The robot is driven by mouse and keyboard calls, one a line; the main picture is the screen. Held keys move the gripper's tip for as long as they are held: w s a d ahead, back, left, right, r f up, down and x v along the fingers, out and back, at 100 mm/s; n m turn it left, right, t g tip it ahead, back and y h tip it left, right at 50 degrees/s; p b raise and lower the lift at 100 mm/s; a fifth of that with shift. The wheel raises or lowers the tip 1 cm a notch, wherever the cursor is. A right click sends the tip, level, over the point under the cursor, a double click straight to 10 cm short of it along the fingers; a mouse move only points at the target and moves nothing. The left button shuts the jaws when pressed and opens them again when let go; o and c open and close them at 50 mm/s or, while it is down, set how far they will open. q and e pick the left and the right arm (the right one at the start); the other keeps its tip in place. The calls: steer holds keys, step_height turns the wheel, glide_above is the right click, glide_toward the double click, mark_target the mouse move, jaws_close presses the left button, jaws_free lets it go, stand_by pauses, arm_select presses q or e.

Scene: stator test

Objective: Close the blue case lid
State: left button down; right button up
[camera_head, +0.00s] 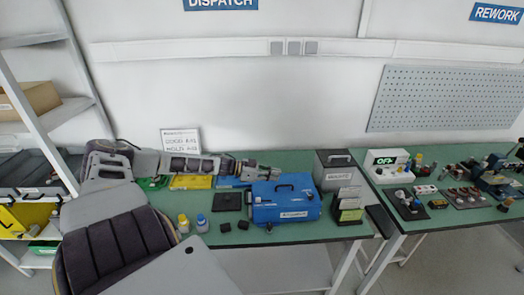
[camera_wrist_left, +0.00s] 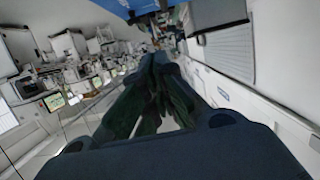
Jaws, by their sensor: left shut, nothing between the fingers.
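The blue case (camera_head: 285,205) sits on the green bench top, with a dark handle on its top and a pale label on its front. Its upper face looks flat, and I cannot tell whether the lid is fully down. My left arm reaches across from the left behind the front items. My left gripper (camera_head: 268,172) is shut and empty, just behind the case's top edge; contact cannot be told. In the left wrist view its dark fingers (camera_wrist_left: 155,90) show close together. My right gripper is not in view.
A grey box (camera_head: 335,170) stands right of the case, with a card holder (camera_head: 349,206) in front. Yellow (camera_head: 190,183) and blue trays lie under the arm. A second bench stands at right.

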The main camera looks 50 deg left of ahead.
arm_select(q)
steer(key=shift+p+v, duration=0.45)
steer(key=shift+v, duration=2.05)
steer(key=shift+s, duration=0.15)
steer(key=shift+s+d+f, duration=0.1)
